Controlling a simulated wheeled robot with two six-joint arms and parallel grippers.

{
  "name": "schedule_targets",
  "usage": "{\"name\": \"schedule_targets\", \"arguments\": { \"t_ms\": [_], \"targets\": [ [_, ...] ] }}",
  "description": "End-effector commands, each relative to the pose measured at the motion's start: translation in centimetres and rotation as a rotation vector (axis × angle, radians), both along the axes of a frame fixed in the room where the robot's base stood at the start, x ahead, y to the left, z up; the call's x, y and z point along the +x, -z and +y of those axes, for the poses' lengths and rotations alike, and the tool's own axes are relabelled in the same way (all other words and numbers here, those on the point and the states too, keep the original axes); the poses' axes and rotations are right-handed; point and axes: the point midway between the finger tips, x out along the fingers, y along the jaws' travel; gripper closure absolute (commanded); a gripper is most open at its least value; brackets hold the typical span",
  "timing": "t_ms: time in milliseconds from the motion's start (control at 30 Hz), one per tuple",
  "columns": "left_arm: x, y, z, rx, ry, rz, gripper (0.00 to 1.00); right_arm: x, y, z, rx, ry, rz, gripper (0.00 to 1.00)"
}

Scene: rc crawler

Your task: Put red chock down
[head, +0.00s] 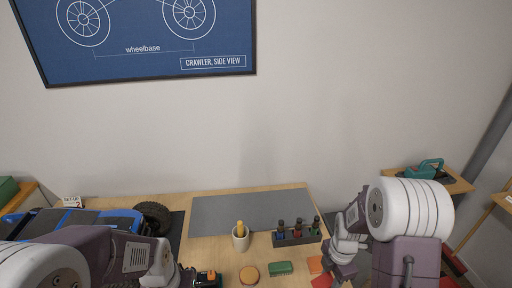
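A red piece (321,281), which may be the red chock, shows at the bottom edge of the head view, just left of my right gripper. Its lower part is cut off, and I cannot tell whether it is held or lies on the table. My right gripper (343,275) points down over the table's right front edge; its fingertips are too small and cut off to read. My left gripper (186,277) is low at the bottom edge, beside a black and orange item (208,278); its fingers are mostly hidden.
The wooden table (215,250) holds a grey mat (250,212), a cup with a yellow-handled tool (240,242), a rack of bottles (297,236), a green block (280,268), an orange piece (315,264) and a round tan item (249,275). A blue crawler with a black wheel (153,216) stands left.

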Motion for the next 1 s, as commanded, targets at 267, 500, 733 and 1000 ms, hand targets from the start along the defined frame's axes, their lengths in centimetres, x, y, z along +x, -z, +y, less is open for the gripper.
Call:
{"name": "schedule_targets", "arguments": {
  "t_ms": [267,500,733,1000],
  "targets": [
    [0.0,0.0,0.0,0.000,0.000,0.000,0.64,2.0,-2.3,4.7,0.000,0.495,-0.003,1.00],
    [0.0,0.0,0.0,0.000,0.000,0.000,0.64,1.8,-3.6,5.8,-0.002,1.212,0.000,1.00],
    [0.0,0.0,0.0,0.000,0.000,0.000,0.64,0.7,-3.7,5.7,-0.002,1.680,-0.002,1.00],
    [0.0,0.0,0.0,0.000,0.000,0.000,0.64,0.7,-3.6,5.7,-0.002,1.783,-0.001,1.00]
  ]
}}
